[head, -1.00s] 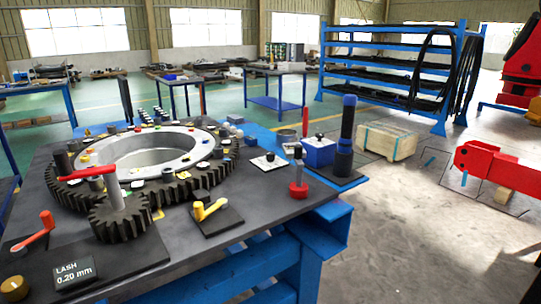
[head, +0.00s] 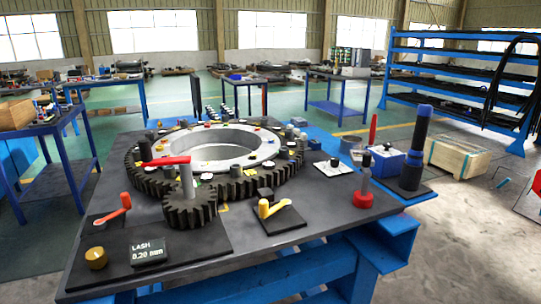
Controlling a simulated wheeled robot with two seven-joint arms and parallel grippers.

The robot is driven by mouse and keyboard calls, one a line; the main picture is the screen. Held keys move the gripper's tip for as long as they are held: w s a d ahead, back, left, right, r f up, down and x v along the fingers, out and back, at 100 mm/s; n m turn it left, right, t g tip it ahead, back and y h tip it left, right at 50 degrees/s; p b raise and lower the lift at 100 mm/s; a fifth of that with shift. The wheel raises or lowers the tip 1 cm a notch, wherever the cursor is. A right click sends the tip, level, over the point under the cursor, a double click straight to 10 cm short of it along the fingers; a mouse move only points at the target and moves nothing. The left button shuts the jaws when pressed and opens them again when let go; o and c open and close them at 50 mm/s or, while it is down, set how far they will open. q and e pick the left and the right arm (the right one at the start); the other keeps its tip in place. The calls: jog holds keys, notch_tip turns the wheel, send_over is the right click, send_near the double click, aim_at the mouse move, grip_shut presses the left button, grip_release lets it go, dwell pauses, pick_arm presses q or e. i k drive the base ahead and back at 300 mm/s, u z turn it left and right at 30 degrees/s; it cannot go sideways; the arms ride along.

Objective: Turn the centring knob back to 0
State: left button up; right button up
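A round brass knob (head: 96,258) stands at the front left corner of the dark bench top, left of a small black display (head: 148,251) reading "LASH 0.20 mm". A white plate with a small dark knob (head: 335,163) lies right of the large gear ring. No label shows which of these is the centring knob, and no scale or setting is readable on either. Neither of my grippers is in view.
The toothed ring (head: 284,183) and pinion (head: 190,211) with a red handle fill the bench's middle. A red lever (head: 113,211), yellow lever (head: 270,208), red-based post (head: 364,185) and black cylinder (head: 415,150) stand around them.

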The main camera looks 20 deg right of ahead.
aim_at(334, 163)
jog(key=u, duration=1)
jog(key=k, duration=0.65)
jog(key=z, duration=1.85)
jog(key=i, duration=0.15)
jog(key=u, duration=0.6)
